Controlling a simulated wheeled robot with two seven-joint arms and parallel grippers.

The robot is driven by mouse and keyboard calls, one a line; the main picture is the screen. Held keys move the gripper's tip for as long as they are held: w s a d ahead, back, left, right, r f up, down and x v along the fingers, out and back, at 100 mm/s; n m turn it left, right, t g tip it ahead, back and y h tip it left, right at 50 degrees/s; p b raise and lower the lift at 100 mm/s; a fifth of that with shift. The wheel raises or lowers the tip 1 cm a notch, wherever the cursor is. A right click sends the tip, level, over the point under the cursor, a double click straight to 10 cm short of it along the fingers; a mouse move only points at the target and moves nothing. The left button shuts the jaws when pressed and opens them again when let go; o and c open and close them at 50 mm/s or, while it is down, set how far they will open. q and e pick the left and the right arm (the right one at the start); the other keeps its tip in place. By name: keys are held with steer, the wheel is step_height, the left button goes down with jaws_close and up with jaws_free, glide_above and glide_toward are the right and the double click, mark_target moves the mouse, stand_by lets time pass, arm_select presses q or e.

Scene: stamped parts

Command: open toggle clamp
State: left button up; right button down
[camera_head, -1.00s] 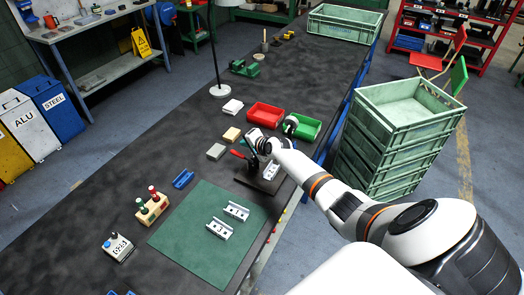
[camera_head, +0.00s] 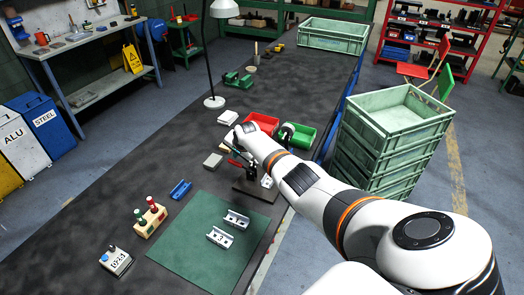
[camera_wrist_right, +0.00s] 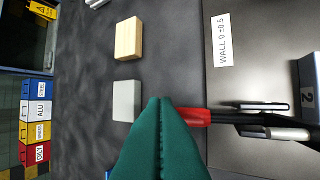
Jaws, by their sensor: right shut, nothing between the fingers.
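The toggle clamp (camera_head: 250,172) stands on a dark fixture plate (camera_head: 262,193) at the right side of the bench, partly hidden by my right arm. Its red handle (camera_head: 235,163) points left. In the right wrist view the red handle (camera_wrist_right: 194,117) lies level, right beside my teal fingertips, with dark metal links (camera_wrist_right: 255,120) running right. My right gripper (camera_wrist_right: 161,100) is shut and empty; whether it touches the handle I cannot tell. A metal part marked 2 (camera_wrist_right: 309,90) sits at the right edge of that view. My left gripper is not in view.
A red bin (camera_head: 262,122) and a green bin (camera_head: 302,138) stand just behind the clamp. Grey (camera_wrist_right: 126,101) and wooden (camera_wrist_right: 128,38) blocks lie beside it. A green mat (camera_head: 190,250) with two metal channels is in front. Stacked crates (camera_head: 385,150) stand right of the bench.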

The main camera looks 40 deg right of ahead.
steer(key=shift+w+a+f+g+b, duration=0.1)
steer(key=shift+w+f+g+b, duration=0.2)
steer(key=shift+g, duration=0.2)
steer(key=shift+f+h, duration=0.1)
steer(key=shift+h, duration=0.2)
steer(key=shift+w+a+f+b, duration=0.1)
steer(key=shift+w+f+b, duration=0.15)
steer(key=shift+b, duration=0.9)
steer(key=shift+s, duration=0.1)
step_height(320, 180, up, 6)
steer(key=d+p, duration=0.2)
steer(key=p, duration=0.4)
step_height(320, 180, up, 5)
glide_above(238, 164)
steer(key=shift+s+a+r+p, duration=0.1)
steer(key=shift+a+r+p, duration=0.05)
steer(key=shift+r, duration=0.35)
steer(key=shift+s+a+r+p, duration=0.1)
steer(key=shift+r+p, duration=0.05)
steer(key=shift+r, duration=0.35)
steer(key=shift+f, duration=0.1)
